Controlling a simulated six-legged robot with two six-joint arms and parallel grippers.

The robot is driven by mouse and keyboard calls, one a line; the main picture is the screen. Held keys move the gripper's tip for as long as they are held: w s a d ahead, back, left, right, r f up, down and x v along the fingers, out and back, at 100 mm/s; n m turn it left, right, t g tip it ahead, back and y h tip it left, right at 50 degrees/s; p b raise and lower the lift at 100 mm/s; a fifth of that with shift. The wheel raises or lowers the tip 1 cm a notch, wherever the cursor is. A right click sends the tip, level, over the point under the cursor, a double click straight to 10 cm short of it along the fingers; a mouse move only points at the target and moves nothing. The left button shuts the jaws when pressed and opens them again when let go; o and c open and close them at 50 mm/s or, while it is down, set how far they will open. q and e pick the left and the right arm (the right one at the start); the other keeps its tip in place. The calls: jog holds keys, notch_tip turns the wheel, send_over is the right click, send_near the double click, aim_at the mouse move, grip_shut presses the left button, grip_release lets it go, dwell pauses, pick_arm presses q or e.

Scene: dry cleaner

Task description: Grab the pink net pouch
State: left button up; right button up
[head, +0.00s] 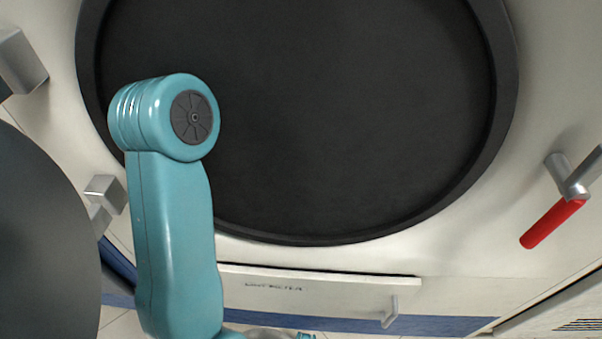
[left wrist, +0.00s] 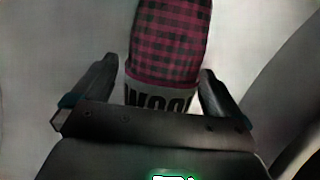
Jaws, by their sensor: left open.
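In the left wrist view, a pink-and-black checked pouch (left wrist: 170,45) with a grey band marked in dark letters, partly cut off, lies straight ahead. It looks like the pink net pouch. My left gripper (left wrist: 158,72) is open, with one finger on each side of the pouch's lower end. Whether the fingers touch it I cannot tell. The pouch's upper end runs out of the picture. The head view shows neither the pouch nor a gripper, only a teal link of my arm. My right gripper is in neither view.
In the head view, a large round black machine door (head: 350,110) fills the middle. A red-gripped handle (head: 552,223) sticks out at the right. A white drawer front (head: 320,290) with a small handle is below. Grey blocks (head: 105,193) jut out at the left.

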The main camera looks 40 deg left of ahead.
pick_arm(q)
jog(key=shift+c, duration=0.3)
jog(key=c, duration=1.1)
